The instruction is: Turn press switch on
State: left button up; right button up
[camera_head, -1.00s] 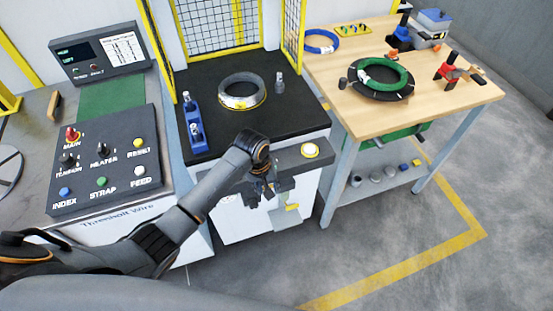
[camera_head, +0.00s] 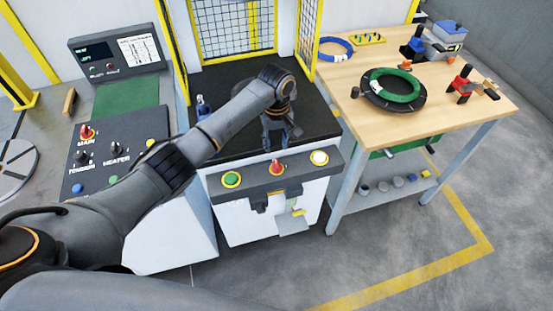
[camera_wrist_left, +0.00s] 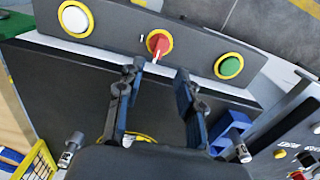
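The press panel (camera_head: 270,172) carries a red rotary switch (camera_head: 276,167) between a green button (camera_head: 231,180) and a white button (camera_head: 319,158). In the left wrist view the red switch (camera_wrist_left: 158,42) sits in a yellow ring, with a "1" mark beside it. Its pale-edged handle points toward the press bed. My left gripper (camera_head: 280,142) hangs over the press bed, behind the panel. In the left wrist view its fingers (camera_wrist_left: 157,76) are apart and empty, with the switch beyond their tips, not touched. My right gripper is out of view.
A blue fixture (camera_head: 203,108) stands on the bed's left. Yellow-framed mesh guards (camera_head: 225,30) rise behind. The wooden table (camera_head: 460,110) at right holds a green coil (camera_head: 395,85).

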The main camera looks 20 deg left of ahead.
aim_at(276, 163)
pick_arm(q)
notch_tip(276, 163, down, 9)
jog(key=shift+d+r, duration=0.1)
dwell(0.3)
grip_shut()
